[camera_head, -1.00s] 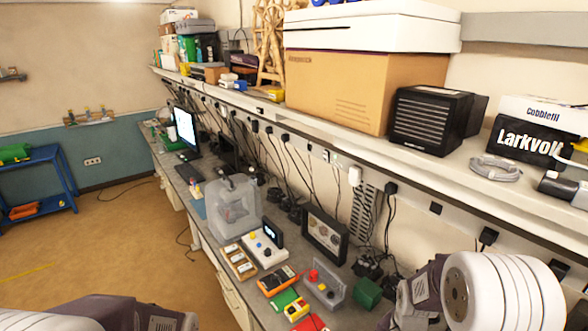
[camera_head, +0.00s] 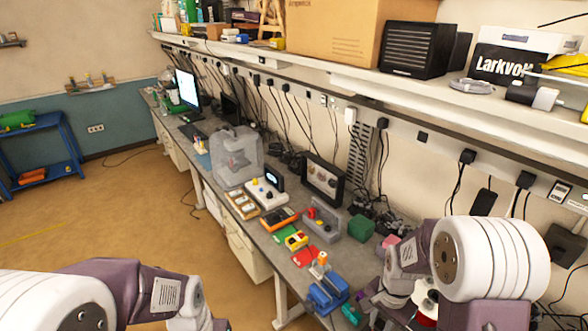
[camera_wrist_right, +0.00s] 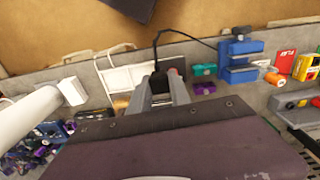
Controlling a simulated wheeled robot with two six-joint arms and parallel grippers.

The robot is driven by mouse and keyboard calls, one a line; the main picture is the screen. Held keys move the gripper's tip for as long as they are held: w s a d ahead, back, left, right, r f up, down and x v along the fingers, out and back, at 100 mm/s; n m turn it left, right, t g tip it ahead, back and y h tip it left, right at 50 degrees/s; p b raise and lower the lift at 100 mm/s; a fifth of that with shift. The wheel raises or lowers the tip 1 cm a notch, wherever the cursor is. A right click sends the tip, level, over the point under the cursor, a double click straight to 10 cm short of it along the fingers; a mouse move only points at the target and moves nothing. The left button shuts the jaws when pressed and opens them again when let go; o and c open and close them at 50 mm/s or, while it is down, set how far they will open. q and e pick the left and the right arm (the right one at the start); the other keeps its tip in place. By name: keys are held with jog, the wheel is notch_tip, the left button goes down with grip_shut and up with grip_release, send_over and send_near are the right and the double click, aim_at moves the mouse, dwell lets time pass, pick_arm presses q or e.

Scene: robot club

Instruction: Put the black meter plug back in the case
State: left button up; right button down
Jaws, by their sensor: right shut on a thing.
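My right gripper (camera_wrist_right: 166,92) is shut on a small dark piece, apparently the black meter plug (camera_wrist_right: 156,80). A black cable arches up from it and runs right toward the blue vise. The plug is held over or near the bench; I cannot tell if it touches anything. In the head view my right arm comes in from the right, and its fingers are hidden or out of frame. My left arm shows at the lower left, its gripper out of frame. An orange multimeter (camera_head: 279,218) lies on the bench. I cannot tell for sure which object is the case.
A blue vise (camera_head: 327,292) stands on the bench; it also shows in the right wrist view (camera_wrist_right: 238,62). A loaded shelf overhangs the bench.

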pick_arm(q)
notch_tip(320, 180, down, 15)
jog(key=w+t+b, duration=0.1)
jog(key=b, duration=1.3)
pick_arm(e)
jog(key=a+f+n, duration=0.3)
jog(key=f+n, duration=0.7)
jog(key=f, duration=0.5)
jog(key=shift+w, duration=0.25)
pick_arm(q)
jog(key=shift+w+f, duration=0.15)
jog(key=shift+w, duration=0.05)
pick_arm(e)
jog(key=shift+w, duration=0.1)
